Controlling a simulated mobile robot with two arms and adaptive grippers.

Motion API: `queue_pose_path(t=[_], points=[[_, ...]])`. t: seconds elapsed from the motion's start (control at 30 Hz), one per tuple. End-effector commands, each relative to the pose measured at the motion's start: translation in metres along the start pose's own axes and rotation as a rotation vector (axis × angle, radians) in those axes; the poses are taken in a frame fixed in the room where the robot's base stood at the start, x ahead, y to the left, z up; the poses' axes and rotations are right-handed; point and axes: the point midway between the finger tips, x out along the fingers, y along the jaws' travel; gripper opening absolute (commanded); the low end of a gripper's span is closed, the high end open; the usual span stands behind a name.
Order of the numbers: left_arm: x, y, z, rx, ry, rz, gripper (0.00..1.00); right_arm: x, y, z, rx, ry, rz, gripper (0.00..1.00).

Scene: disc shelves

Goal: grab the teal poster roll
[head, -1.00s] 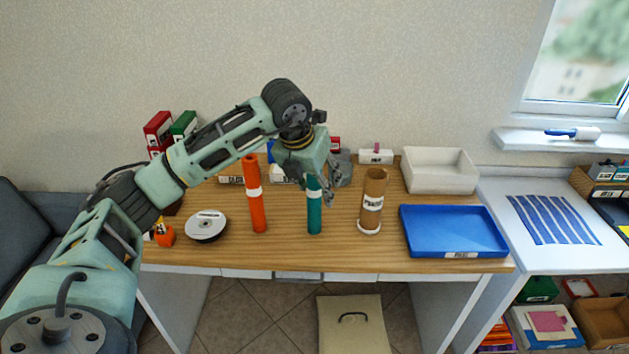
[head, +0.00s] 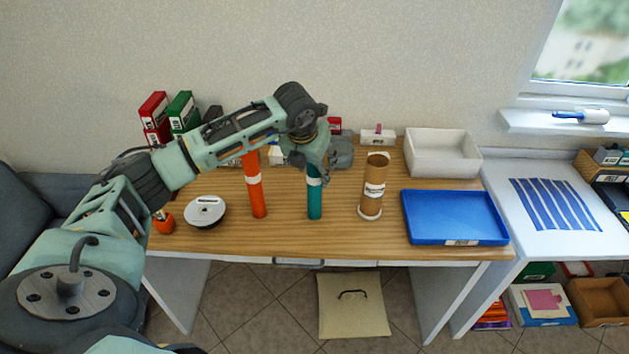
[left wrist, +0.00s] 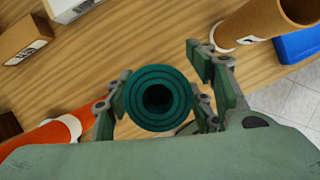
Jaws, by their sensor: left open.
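The teal poster roll (head: 314,205) stands upright on the wooden desk, with a white band around it. In the left wrist view its open top end (left wrist: 158,97) shows between the fingers. My left gripper (head: 316,174) is at the upper part of the roll; its fingers (left wrist: 163,88) are open on both sides of the roll, with a gap clearest on the right. The gripper hides the top of the roll in the head view. My right gripper is not in view.
An orange roll (head: 255,190) stands close on the left and a brown cardboard tube (head: 374,185) on the right. A disc spindle (head: 205,212), a blue tray (head: 455,238) and a white bin (head: 442,153) are also on the desk (head: 285,235).

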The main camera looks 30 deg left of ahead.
Motion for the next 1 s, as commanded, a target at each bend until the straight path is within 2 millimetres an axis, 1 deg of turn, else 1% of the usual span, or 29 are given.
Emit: queue_pose_path(t=[0.03,0.1,0.17,0.2,0.47,0.6,0.73,1.0], points=[[0.001,0.000,0.000,0.000,0.000,0.000,0.50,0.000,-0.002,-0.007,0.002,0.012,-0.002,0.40],[0.001,0.000,0.000,0.000,0.000,0.000,0.50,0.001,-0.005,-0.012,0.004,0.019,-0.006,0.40],[0.001,0.000,0.000,0.000,0.000,0.000,0.50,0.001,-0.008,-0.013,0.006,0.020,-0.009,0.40],[0.001,0.000,0.000,0.000,0.000,0.000,0.48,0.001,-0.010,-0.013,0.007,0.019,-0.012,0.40],[0.000,0.000,0.000,0.000,0.000,0.000,0.25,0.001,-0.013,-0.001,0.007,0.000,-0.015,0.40],[0.000,0.000,0.000,0.000,-0.001,0.000,0.13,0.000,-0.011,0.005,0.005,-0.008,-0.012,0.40],[0.000,0.000,0.000,0.000,-0.001,0.000,0.02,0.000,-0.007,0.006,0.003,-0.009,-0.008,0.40],[-0.001,0.000,0.001,0.000,-0.002,0.000,0.01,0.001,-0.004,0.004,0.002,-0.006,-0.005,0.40]])
